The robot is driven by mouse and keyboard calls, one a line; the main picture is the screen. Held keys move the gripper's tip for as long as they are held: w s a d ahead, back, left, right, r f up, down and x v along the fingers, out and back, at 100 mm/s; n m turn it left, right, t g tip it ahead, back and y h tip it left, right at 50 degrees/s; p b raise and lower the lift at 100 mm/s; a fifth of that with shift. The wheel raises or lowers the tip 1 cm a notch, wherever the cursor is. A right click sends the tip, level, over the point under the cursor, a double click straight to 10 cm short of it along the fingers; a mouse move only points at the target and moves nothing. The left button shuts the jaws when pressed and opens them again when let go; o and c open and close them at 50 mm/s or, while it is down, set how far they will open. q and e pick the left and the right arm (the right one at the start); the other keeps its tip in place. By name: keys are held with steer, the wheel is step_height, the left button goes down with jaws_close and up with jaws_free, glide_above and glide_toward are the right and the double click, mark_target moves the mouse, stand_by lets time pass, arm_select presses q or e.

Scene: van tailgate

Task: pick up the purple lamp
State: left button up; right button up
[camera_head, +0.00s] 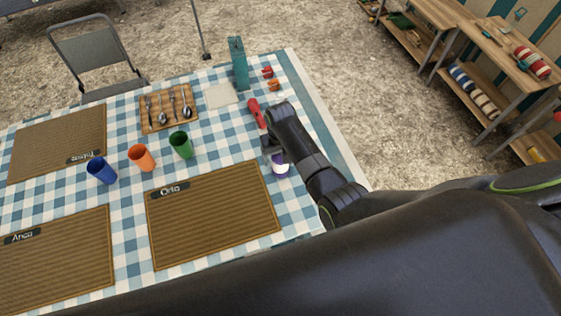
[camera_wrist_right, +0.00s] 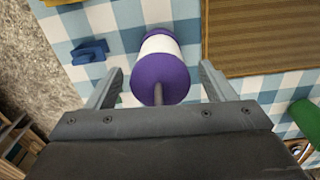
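The purple lamp (camera_head: 280,165) stands on the checked tablecloth near the table's right side, just right of the "Orla" placemat. In the head view my right gripper (camera_head: 272,147) is over it and hides part of it. In the right wrist view the lamp (camera_wrist_right: 160,72) has purple ends, a white middle and a thin grey rod towards me. My right gripper's fingers (camera_wrist_right: 160,86) are apart, one on each side of the lamp, with visible gaps. Whether they reach down around it is hard to tell. My left gripper is not in view.
The ribbed placemat (camera_head: 215,215) lies left of the lamp. Blue (camera_head: 101,171), orange (camera_head: 142,158) and green (camera_head: 181,145) cups stand farther left. A red object (camera_head: 257,112) lies beyond my gripper. A small blue object (camera_wrist_right: 90,52) lies near the lamp.

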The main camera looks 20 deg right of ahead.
steer(key=c, duration=0.9)
steer(key=shift+c, duration=1.1)
steer(key=shift+r, duration=0.1)
